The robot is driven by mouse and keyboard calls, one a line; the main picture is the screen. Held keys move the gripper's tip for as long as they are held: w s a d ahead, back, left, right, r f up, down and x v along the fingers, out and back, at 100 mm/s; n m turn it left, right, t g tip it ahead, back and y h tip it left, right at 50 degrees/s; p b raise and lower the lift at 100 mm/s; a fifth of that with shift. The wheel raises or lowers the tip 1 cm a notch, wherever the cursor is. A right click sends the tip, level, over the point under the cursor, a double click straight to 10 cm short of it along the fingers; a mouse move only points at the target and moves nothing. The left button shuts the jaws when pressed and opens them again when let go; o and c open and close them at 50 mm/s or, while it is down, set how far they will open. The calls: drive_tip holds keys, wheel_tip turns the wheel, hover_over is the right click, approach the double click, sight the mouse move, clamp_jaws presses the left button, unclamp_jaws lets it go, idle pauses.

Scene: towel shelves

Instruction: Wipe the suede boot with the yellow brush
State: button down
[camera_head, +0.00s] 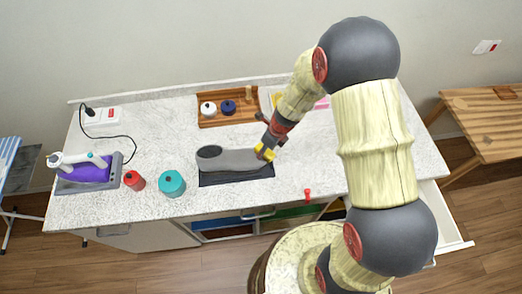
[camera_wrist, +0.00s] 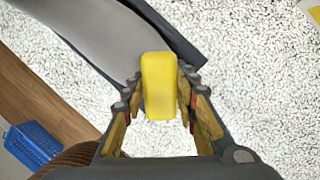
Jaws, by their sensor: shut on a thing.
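The grey suede boot (camera_head: 232,160) lies on its side on a dark mat (camera_head: 232,179) near the front of the speckled white counter. In the wrist view the boot (camera_wrist: 90,30) runs along the upper left. My gripper (camera_head: 264,152) is at the right end of the boot, pointing down. It is shut on the yellow brush (camera_wrist: 157,88), which sits between the two fingers. The brush overlaps the edge of the boot and mat in the wrist view; I cannot tell whether it touches the boot. The brush's underside is hidden.
A wooden tray (camera_head: 229,119) with white and dark blue round items stands behind the boot. A teal container (camera_head: 172,184), a red container (camera_head: 134,181) and a purple iron (camera_head: 88,171) are to the left. A small red object (camera_head: 307,194) is at the front edge. An open drawer (camera_head: 440,219) juts out right.

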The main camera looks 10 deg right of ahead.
sight(246, 156)
drive_tip(key=shift+a+p, duration=0.75)
drive_tip(key=shift+a, duration=0.95)
drive_tip(key=shift+s+a+r+p, duration=0.1)
drive_tip(key=shift+a+r+p, duration=0.1)
drive_tip(key=shift+a+p, duration=0.35)
drive_tip(key=shift+a+r+p, duration=0.15)
drive_tip(key=shift+a+p, duration=0.15)
drive_tip(key=shift+a, duration=0.35)
drive_tip(key=shift+a+f, duration=0.1)
drive_tip(key=shift+a, duration=0.15)
drive_tip(key=shift+s, duration=0.1)
